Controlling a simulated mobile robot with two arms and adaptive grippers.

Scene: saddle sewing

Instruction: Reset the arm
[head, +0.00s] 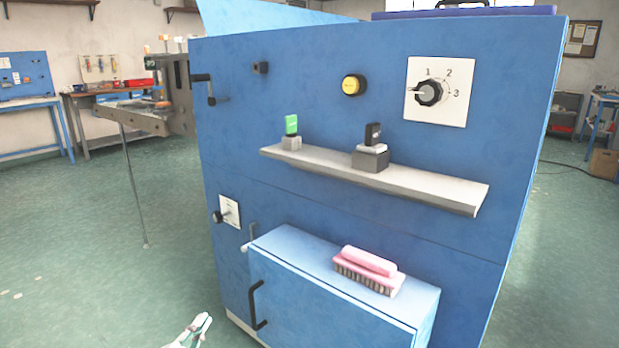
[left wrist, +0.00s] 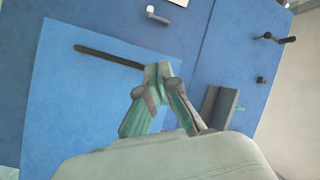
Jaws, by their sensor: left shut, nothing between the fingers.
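My left gripper (head: 203,322) shows at the bottom edge of the head view, low and in front of the blue machine (head: 320,130). It also shows in the left wrist view (left wrist: 158,72), with its fingertips together and nothing between them. Behind it there is the blue cabinet door (left wrist: 85,105) with a black handle (left wrist: 108,56). In the head view the same handle (head: 256,305) is to the right of the gripper, apart from it. My right gripper is not in view.
A pink brush (head: 368,270) lies on the low blue cabinet (head: 300,245). A grey shelf (head: 440,188) holds a green-topped piece (head: 291,126) and a black-topped piece (head: 372,136). A rotary dial (head: 429,92) and yellow button (head: 354,85) are above. Green floor at left is clear.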

